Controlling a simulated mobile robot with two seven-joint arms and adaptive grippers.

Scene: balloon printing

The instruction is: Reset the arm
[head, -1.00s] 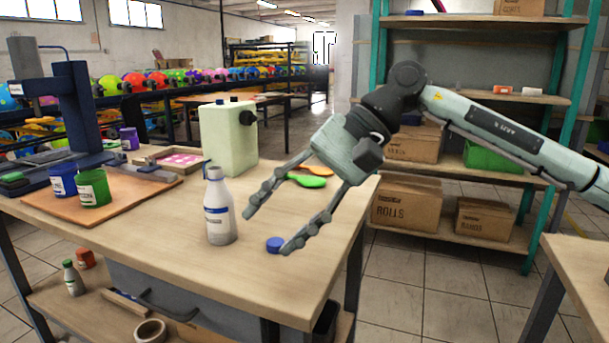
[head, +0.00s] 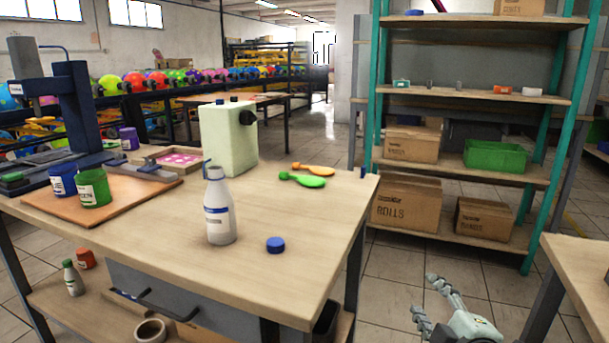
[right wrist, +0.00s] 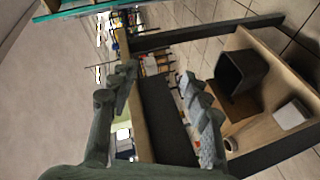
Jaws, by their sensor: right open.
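My right gripper (head: 434,300) is low at the bottom right of the head view, over the floor between the two tables. Its fingers are apart and empty, and they also show in the right wrist view (right wrist: 160,85). My left gripper is in neither view.
Green and orange balloons (head: 303,179) lie near a pale green box machine (head: 228,140). Green and blue pots stand on a board at the left. A shelf rack (head: 465,170) with cartons stands behind, and another table (head: 580,262) is at the right.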

